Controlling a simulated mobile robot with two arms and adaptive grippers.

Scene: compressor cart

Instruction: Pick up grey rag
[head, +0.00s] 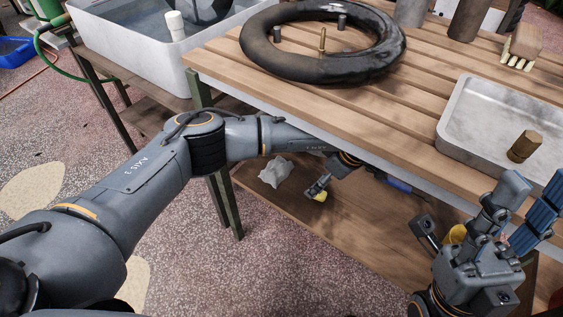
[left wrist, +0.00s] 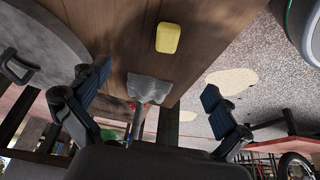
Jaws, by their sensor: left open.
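The grey rag (head: 275,171) lies crumpled on the wooden lower shelf, near its left end. It also shows in the left wrist view (left wrist: 148,88), between my open fingers in the picture and beyond them. My left arm reaches under the tabletop. My left gripper (head: 350,186) is open, to the right of the rag and apart from it; the tabletop edge hides part of its wrist. My right gripper (head: 482,213) is open and empty in front of the bench at the lower right.
A yellow block (left wrist: 168,37) lies on the lower shelf near the rag. The tabletop (head: 370,115) overhangs the shelf, and a dark green leg (head: 224,200) stands left of the rag. A black tyre (head: 325,72) and a metal tray (head: 455,140) rest on top.

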